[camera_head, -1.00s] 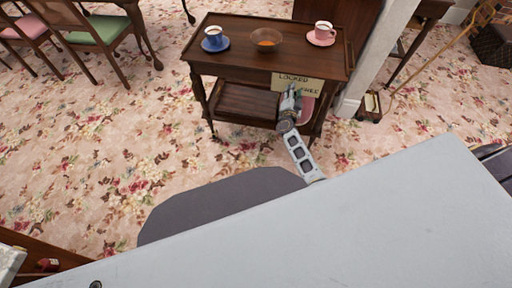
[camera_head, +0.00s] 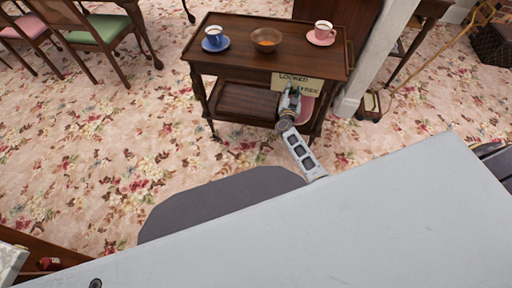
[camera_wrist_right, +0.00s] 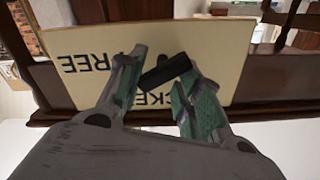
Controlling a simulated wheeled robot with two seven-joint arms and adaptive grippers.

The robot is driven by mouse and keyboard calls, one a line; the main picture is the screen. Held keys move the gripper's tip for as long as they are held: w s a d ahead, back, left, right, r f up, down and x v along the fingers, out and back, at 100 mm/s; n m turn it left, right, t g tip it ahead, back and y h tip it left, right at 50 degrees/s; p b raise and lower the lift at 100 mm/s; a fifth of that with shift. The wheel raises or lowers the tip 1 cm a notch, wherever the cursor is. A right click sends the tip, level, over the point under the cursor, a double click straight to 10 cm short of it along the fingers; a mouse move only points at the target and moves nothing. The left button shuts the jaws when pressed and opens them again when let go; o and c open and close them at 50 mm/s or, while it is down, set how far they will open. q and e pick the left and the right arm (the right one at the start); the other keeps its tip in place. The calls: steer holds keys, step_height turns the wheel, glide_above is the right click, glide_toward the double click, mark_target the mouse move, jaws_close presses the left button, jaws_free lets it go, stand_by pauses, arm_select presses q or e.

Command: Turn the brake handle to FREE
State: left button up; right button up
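A wooden tea trolley (camera_head: 262,63) has a cream sign (camera_head: 283,80) on its near side, reading LOCKED above FREE. In the right wrist view the sign (camera_wrist_right: 222,50) is upside down, with FREE at left and LOCKED partly hidden by my fingers. A short black brake handle (camera_wrist_right: 165,73) sits tilted in front of it. My right gripper (camera_head: 291,90) is at the sign. In the wrist view its green-padded fingers (camera_wrist_right: 160,76) stand apart, one on each side of the handle. Firm contact cannot be told. My left gripper is not in view.
On the trolley top are a blue cup on a saucer (camera_head: 214,40), an amber bowl (camera_head: 266,40) and a pink cup on a saucer (camera_head: 322,35). A pale post (camera_head: 378,55) stands close at right. Chairs (camera_head: 100,30) stand far left. The floral carpet left of the trolley is clear.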

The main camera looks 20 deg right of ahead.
steer(key=shift+w+a+n, duration=0.1)
steer(key=shift+a+n, duration=0.05)
steer(key=shift+n, duration=1.75)
steer(key=p+v, duration=0.2)
steer(key=v, duration=1.2)
steer(key=s+a+f+n+g+y+b, duration=0.2)
steer(key=a+f+n+y, duration=0.6)
steer(key=a+f+y, duration=0.4)
steer(key=shift+s+a+f+g, duration=0.2)
steer(key=shift+s+a+g, duration=0.3)
steer(key=shift+s+a, duration=0.9)
steer(key=shift+w+a, duration=0.35)
